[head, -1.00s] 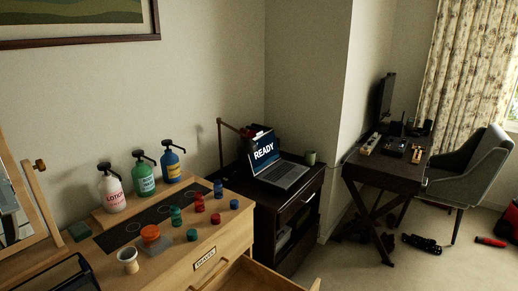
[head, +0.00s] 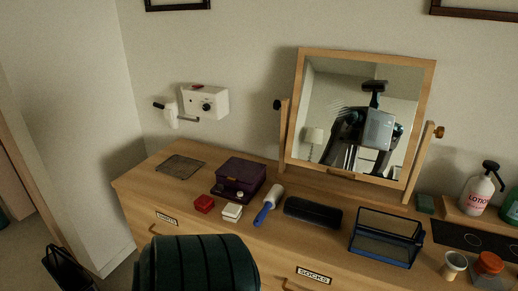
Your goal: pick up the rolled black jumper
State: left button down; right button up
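Neither of my grippers is in view.
A dark green ribbed object (head: 197,265) stands in front. A black bag (head: 68,270) is at lower left.

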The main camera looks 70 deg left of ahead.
aim_at(312, 213)
jog(key=u, duration=1.75)
